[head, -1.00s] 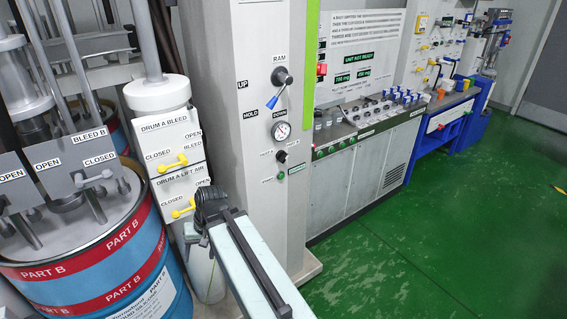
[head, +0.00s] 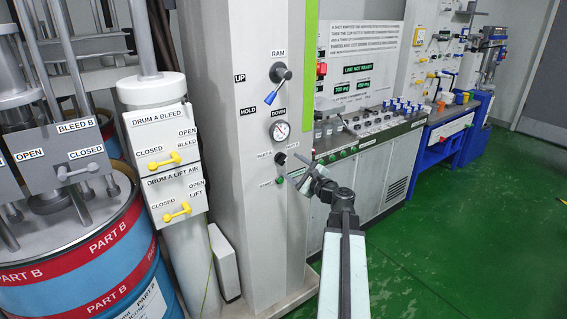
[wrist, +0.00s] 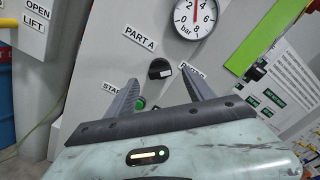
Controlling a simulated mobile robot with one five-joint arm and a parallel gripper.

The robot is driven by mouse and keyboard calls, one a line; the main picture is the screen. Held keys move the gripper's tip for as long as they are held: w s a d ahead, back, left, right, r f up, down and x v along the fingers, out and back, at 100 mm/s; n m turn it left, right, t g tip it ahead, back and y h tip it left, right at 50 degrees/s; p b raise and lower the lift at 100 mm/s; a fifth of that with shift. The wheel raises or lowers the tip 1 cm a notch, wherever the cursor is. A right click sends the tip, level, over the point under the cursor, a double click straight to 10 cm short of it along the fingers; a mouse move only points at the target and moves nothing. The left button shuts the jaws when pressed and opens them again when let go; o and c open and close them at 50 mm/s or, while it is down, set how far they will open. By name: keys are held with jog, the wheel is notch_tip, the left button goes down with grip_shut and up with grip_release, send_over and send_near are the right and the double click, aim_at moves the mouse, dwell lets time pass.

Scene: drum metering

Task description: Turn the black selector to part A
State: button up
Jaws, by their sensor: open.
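The black selector (wrist: 159,69) is a round knob on the grey column panel, with a PART A label (wrist: 139,38) at its upper left and a second, partly hidden label at its right. In the head view the selector (head: 280,159) sits below the pressure gauge. My gripper (wrist: 158,92) is open and empty. In the wrist view its two fingers point toward the panel, one on each side below the selector, apart from it as far as I can tell. In the head view my gripper (head: 305,178) is right of and slightly below the selector.
A green button (wrist: 140,103) shows between my fingers, below the selector. The gauge (wrist: 195,17) is above right. On the column are the RAM lever (head: 277,83) and yellow valve handles (head: 165,160) stand at left. Green floor (head: 440,240) is clear at right.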

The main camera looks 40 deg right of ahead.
aim_at(284, 163)
jog(key=w, duration=0.6)
jog(key=shift+d, duration=0.15)
jog(key=shift+s, duration=0.1)
grip_shut()
jog(key=shift+n, duration=0.4)
jog(key=n, duration=0.4)
jog(key=shift+f, duration=0.15)
jog(key=n, duration=0.4)
jog(key=shift+f+b, duration=0.15)
jog(key=shift+b, duration=0.15)
jog(key=n, duration=0.5)
jog(key=shift+f, duration=0.15)
jog(key=n, duration=0.4)
jog(key=shift+f, duration=0.1)
jog(key=shift+n, duration=0.3)
